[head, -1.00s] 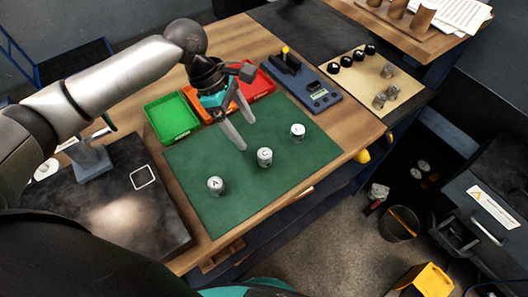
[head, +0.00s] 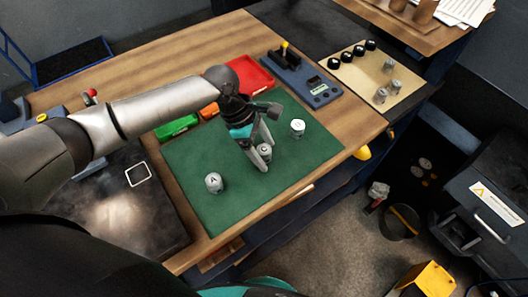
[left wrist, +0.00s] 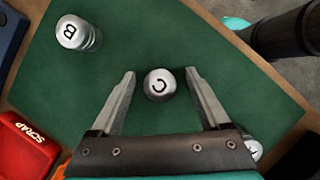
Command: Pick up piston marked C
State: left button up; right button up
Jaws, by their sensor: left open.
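The piston marked C (head: 264,151) stands upright on the green mat (head: 212,219), a short silver cylinder, partly hidden by my fingers in the head view. In the left wrist view, the C piston (left wrist: 159,84) stands between my two fingers, with a visible gap on each side. My left gripper (head: 267,156) is open around it, fingers pointing down; it also shows in the left wrist view (left wrist: 160,75). The piston marked A (head: 214,183) stands nearer the front left of the mat. The piston marked B (left wrist: 78,33) stands to the other side. My right gripper is not in view.
A red bin (head: 252,74) labelled SCRAP, an orange bin (head: 209,110) and a green bin (head: 178,127) line the mat's back edge. A blue gauge device (head: 303,80) stands behind right. A beige board (head: 362,83) holds black and metal parts.

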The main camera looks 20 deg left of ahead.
pick_arm(q)
grip_shut()
dwell(0.5)
